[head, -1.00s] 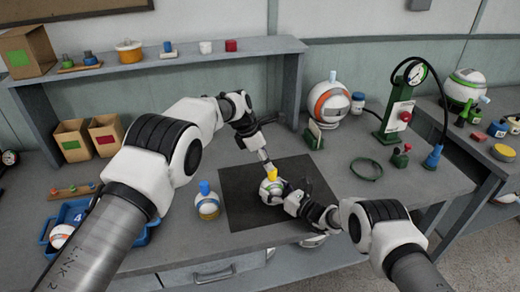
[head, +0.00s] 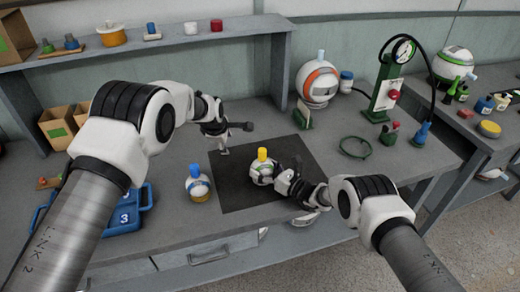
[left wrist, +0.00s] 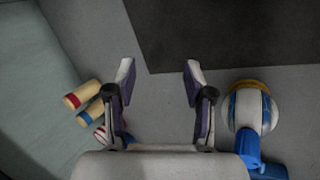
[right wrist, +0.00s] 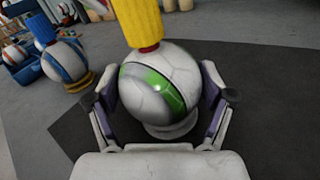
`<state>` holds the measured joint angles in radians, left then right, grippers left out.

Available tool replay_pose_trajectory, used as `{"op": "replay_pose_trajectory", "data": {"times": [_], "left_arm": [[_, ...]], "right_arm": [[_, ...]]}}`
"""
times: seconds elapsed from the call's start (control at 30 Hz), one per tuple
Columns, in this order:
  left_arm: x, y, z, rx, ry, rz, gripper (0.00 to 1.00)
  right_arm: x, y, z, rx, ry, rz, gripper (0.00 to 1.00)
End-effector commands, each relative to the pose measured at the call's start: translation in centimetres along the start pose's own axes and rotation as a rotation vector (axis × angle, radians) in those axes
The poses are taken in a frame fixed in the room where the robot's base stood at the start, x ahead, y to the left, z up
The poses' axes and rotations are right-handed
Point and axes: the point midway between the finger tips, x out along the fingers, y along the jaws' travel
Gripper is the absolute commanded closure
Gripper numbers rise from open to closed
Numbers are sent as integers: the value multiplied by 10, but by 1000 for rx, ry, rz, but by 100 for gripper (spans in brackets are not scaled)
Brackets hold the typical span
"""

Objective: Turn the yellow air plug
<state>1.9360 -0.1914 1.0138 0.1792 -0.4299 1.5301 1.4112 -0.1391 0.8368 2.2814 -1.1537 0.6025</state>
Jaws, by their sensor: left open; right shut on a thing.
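The yellow air plug (head: 262,154) stands upright on top of a white ball with a green band (head: 261,173). The ball is on the dark mat (head: 233,197). In the right wrist view the yellow plug (right wrist: 141,20) rises from the ball (right wrist: 165,85) on a short red part. My right gripper (head: 276,176) is shut on the ball, one finger on each side. My left gripper (head: 224,150) is open and empty, left of the plug near the mat's far left corner. In the left wrist view its fingers (left wrist: 160,75) are apart over bare table.
A blue-and-white ball with a blue plug (head: 198,187) stands left of the mat. A blue tray (head: 125,219) is farther left. A green pump with a gauge (head: 388,95) and a green hose ring (head: 355,147) are at right. A shelf (head: 165,47) runs along the back.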

Motion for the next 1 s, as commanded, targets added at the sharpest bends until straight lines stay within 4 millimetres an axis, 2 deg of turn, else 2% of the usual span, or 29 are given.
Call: {"op": "replay_pose_trajectory", "data": {"times": [0.03, 0.13, 0.23, 0.3, 0.43, 0.5, 0.6, 0.7, 0.8, 1.0], "left_arm": [[14, -7, -11, 114, 33, 56, 47], [35, -16, -22, 393, 85, 198, 47], [48, -30, -16, 674, 103, 343, 47], [50, -43, -4, 863, 96, 455, 47], [40, -68, 19, 1227, 107, 706, 47], [26, -79, 28, 1417, 158, 861, 47], [4, -96, 40, 1607, 249, 1061, 47], [-16, -108, 46, 1705, 335, 1201, 47], [-26, -113, 49, 1744, 387, 1272, 47], [-19, -97, 65, 1756, 402, 1291, 47]], "right_arm": [[0, 0, 0, 0, 0, 0, 55], [0, 0, 0, 0, 1, 0, 55], [0, 0, 0, 0, 1, 0, 55], [0, 0, 0, 0, 1, 0, 55], [0, 0, 0, 0, 1, 0, 55], [0, 0, 0, 0, 1, 0, 55], [0, 0, 0, 0, 1, 0, 55], [0, 0, 0, 0, 1, 0, 55], [0, 0, 0, 0, 1, 0, 55], [0, 0, 0, 0, 1, 0, 55]]}}
